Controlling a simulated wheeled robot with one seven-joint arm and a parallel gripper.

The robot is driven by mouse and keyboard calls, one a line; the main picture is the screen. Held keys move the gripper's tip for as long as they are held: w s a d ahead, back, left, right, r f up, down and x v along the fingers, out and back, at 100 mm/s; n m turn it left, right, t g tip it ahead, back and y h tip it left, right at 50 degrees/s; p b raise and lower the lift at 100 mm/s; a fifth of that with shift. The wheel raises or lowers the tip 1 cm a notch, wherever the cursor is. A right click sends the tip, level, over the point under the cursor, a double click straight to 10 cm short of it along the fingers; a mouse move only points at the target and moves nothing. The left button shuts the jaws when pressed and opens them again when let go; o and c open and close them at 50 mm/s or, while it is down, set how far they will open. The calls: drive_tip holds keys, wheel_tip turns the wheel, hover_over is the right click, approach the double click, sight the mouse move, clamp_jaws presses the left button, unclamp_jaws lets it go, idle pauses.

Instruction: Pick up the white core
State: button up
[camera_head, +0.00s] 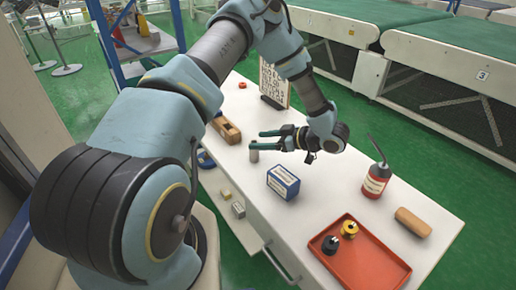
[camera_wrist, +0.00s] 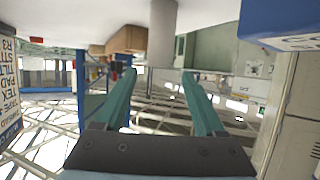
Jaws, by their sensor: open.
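A small pale grey-white cylinder, which looks like the white core (camera_head: 254,155), stands upright on the white table (camera_head: 350,185) in the head view. It also shows in the wrist view (camera_wrist: 162,38), where the picture is upside down and the cylinder hangs from the table at the top. My gripper (camera_head: 262,140) is open, with its two teal fingers pointing left in the head view, close to the core. In the wrist view the fingertips (camera_wrist: 158,74) are apart, with the core beyond them and in line with the gap.
A blue-and-white box (camera_head: 283,182) stands near the core. A wooden plane (camera_head: 227,130) lies behind it, near a sign board (camera_head: 273,85). A red bottle (camera_head: 375,180), a brown roll (camera_head: 413,222) and a red tray (camera_head: 378,262) are at the right. Bare tabletop lies between.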

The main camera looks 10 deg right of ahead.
sight(251, 142)
drive_tip(key=shift+f+p+x, duration=0.2)
drive_tip(key=shift+p+x, duration=0.5)
drive_tip(key=shift+x, duration=0.95)
drive_tip(key=shift+f+p+x, duration=0.2)
drive_tip(key=shift+p+x, duration=0.45)
drive_tip(key=shift+x, duration=1)
drive_tip(key=shift+d, duration=0.15)
clamp_jaws()
